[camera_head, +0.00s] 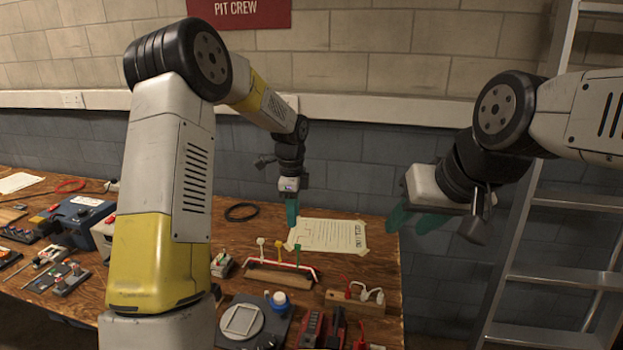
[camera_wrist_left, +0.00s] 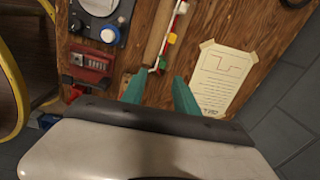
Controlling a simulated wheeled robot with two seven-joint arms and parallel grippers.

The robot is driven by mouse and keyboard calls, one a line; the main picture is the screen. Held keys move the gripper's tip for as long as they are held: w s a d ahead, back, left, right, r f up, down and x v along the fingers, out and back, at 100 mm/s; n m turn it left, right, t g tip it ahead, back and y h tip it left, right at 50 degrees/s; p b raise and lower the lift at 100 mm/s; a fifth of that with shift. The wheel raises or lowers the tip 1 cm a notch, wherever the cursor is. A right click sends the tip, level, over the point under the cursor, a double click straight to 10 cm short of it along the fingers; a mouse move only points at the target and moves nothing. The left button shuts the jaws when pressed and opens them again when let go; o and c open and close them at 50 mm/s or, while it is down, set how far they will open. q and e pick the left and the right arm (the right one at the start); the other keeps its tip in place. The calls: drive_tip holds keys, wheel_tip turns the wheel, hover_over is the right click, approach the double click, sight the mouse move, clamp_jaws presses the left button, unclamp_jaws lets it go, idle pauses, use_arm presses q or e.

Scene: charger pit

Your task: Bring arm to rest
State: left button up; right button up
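My left gripper (camera_head: 291,212) hangs fingers down above the back of the wooden table (camera_head: 345,270), left of a taped paper sheet (camera_head: 328,235). In the left wrist view its two teal fingers (camera_wrist_left: 158,88) stand apart with nothing between them. My right gripper (camera_head: 414,219) is raised off the table's right edge, in front of the wall. Its two teal fingers point left and look apart and empty. My left arm hides part of the table.
A wooden rack (camera_head: 280,279) with white, yellow and green plugs stands below my left gripper. A block with white plugs (camera_head: 355,300) and a round plate on a dark base (camera_head: 242,321) are nearer. A metal ladder (camera_head: 545,277) stands at right. Tools and boxes fill the left side.

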use_arm(q)
drive_tip(key=s+a+r+n+t, duration=0.35)
drive_tip(key=s+r+n, duration=0.45)
drive_tip(key=s+r, duration=0.6)
drive_tip(key=s+a+r+n+t+h, duration=0.1)
drive_tip(key=s+n, duration=0.4)
drive_tip(key=s, duration=0.2)
drive_tip(key=s+a+r+n+t+h, duration=0.1)
drive_tip(key=s+a+r+n, duration=0.1)
drive_tip(key=s+n, duration=0.3)
drive_tip(key=s, duration=0.3)
drive_tip(key=shift+s+r, duration=0.15)
drive_tip(key=shift+r, duration=0.1)
